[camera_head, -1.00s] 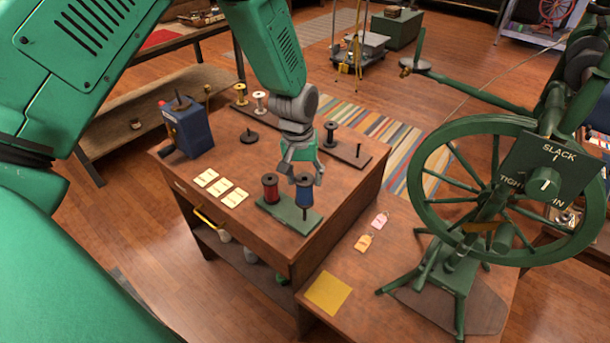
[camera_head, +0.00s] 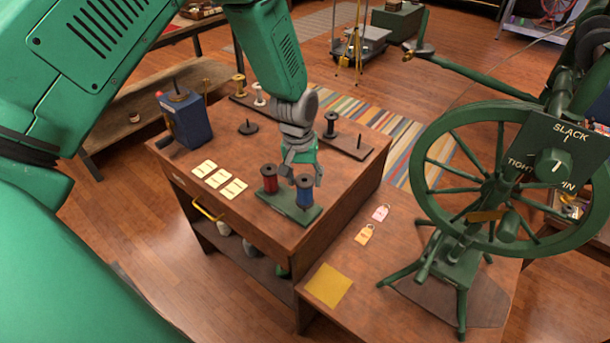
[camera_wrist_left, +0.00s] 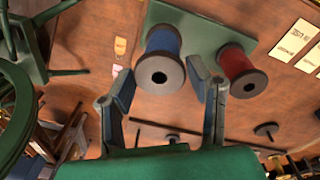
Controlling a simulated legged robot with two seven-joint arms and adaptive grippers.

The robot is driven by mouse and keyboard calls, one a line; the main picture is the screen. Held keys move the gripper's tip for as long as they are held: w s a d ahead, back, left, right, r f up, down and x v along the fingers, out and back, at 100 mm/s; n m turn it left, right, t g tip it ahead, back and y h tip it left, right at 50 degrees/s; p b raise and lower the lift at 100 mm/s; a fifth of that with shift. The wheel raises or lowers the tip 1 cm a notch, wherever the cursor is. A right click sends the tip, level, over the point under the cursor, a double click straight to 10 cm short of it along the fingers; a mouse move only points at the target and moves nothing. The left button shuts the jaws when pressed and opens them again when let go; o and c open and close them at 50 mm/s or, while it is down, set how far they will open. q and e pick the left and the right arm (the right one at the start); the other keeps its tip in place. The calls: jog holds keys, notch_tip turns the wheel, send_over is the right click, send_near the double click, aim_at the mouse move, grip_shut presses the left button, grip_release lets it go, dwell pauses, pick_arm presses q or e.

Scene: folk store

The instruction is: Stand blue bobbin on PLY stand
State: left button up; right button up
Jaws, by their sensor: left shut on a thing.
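The blue bobbin (camera_head: 305,196) is upright at the right end of a small green stand (camera_head: 292,215) on the wooden cabinet. It also shows in the left wrist view (camera_wrist_left: 164,42), with its dark flange facing the camera. My left gripper (camera_head: 302,174) is over it, pointing down, shut on it near its top; in the left wrist view its fingers (camera_wrist_left: 163,85) flank the bobbin. A red bobbin (camera_head: 270,184) stands beside it on the same stand. I can read no PLY label, so I cannot tell which stand is the PLY one. My right gripper is out of view.
A dark round base with a peg (camera_head: 248,128) and a dark board (camera_head: 348,144) with a black bobbin and a bare peg stand farther back. A blue box (camera_head: 187,120) and several cards (camera_head: 218,178) are at left. The spinning wheel (camera_head: 500,180) stands at right.

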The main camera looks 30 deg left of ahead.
pick_arm(q)
jog(key=shift+f+b, duration=0.75)
jog(key=shift+f, duration=0.85)
jog(key=o, duration=1.2)
jog(key=shift+r, duration=0.3)
jog(key=r, duration=0.7)
jog(key=s+r, duration=0.1)
jog(key=r, duration=0.3)
jog(key=shift+a+r, duration=0.15)
jog(key=shift+a, duration=0.15)
